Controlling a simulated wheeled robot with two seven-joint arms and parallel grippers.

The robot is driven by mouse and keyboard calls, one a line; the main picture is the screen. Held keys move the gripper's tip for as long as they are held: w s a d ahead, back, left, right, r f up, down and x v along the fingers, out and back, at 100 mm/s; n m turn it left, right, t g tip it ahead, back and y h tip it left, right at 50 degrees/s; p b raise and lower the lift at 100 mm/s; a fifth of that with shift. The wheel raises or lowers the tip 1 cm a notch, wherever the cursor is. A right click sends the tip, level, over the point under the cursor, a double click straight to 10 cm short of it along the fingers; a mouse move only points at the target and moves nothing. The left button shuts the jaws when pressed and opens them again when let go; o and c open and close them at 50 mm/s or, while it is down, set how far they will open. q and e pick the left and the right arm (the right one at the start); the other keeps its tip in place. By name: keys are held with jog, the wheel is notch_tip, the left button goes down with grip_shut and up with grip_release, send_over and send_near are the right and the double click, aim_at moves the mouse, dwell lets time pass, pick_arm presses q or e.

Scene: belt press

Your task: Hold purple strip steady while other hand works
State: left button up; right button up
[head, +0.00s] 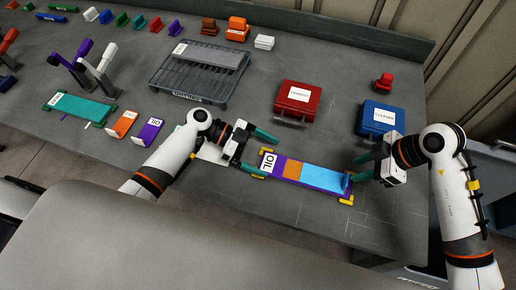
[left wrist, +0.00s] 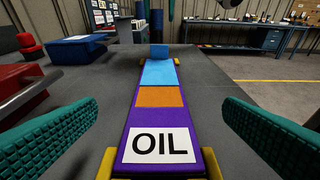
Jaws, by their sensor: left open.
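The purple strip (head: 281,168) lies flat on the grey table between yellow corner brackets. It carries a white OIL label, an orange segment (head: 291,170) and a light blue segment (head: 318,177). A small darker blue piece (head: 347,180) stands at its far right end. My left gripper (head: 259,153) is open at the OIL end. In the left wrist view its teal fingers (left wrist: 160,120) stand apart on either side of the strip (left wrist: 158,118), not touching it. My right gripper (head: 361,168) is by the blue piece, its fingers apart; contact there is unclear.
A red box (head: 298,97) and a blue box (head: 378,119) stand behind the strip. A dark rack (head: 200,75) holds a grey strip. Orange and purple labelled pieces and a teal strip (head: 80,108) lie at left. The table's front edge is close.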

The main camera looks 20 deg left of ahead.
aim_at(301, 172)
pick_arm(q)
jog(key=x, duration=1)
jog(key=shift+d+f, duration=0.1)
jog(key=shift+d, duration=0.15)
jog(key=shift+c, duration=0.2)
jog(key=c, duration=1.2)
jog(key=shift+c, duration=0.2)
